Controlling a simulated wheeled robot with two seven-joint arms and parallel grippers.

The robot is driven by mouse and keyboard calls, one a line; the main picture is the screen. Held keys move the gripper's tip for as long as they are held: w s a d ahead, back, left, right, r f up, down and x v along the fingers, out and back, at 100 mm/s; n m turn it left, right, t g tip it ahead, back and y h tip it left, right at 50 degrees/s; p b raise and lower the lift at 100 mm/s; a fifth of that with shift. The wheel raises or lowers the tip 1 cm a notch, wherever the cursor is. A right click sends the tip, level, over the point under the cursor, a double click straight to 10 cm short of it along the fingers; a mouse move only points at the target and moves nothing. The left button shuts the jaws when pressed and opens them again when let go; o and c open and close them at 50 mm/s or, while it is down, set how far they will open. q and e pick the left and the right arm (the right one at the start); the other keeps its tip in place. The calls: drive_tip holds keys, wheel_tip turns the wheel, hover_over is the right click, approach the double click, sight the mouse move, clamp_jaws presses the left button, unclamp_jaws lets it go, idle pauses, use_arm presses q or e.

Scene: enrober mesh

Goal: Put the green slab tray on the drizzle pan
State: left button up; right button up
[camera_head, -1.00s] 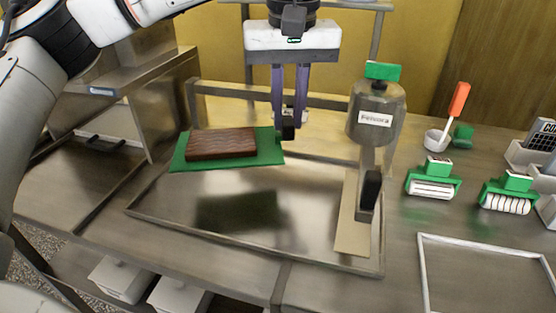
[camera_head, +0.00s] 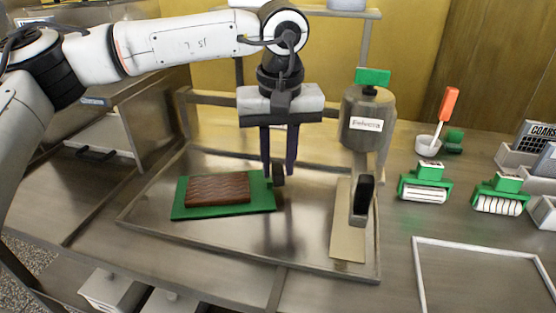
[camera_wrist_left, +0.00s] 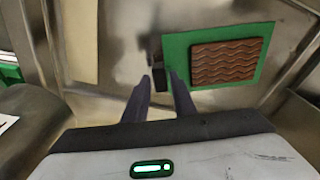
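The green slab tray (camera_head: 224,211) carries a brown wavy-topped slab (camera_head: 218,189). It is level over the left part of the metal drizzle pan (camera_head: 300,225), on or just above its floor; I cannot tell which. My left gripper (camera_head: 278,178) points down at the tray's right edge, its two fingers either side of the tray's dark upright handle. In the left wrist view the tray (camera_wrist_left: 178,62) and slab (camera_wrist_left: 228,60) lie beyond the fingertips, and the handle shows between the fingers (camera_wrist_left: 160,76). My right gripper is not in view.
A labelled metal canister (camera_head: 367,120) with a green top stands at the pan's back right. A tan strip (camera_head: 347,245) with a dark-handled part lies at the pan's right. Green-handled rollers (camera_head: 424,186), a white frame (camera_head: 480,246) and a cup with an orange-handled tool (camera_head: 428,145) are farther right.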

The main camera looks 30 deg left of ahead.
use_arm(q)
drive_tip(key=shift+o, duration=0.9)
wheel_tip(320, 180, up, 12)
drive_tip(key=s+p, duration=0.1)
drive_tip(key=shift+d, duration=0.45)
drive_tip(key=shift+s, duration=0.1)
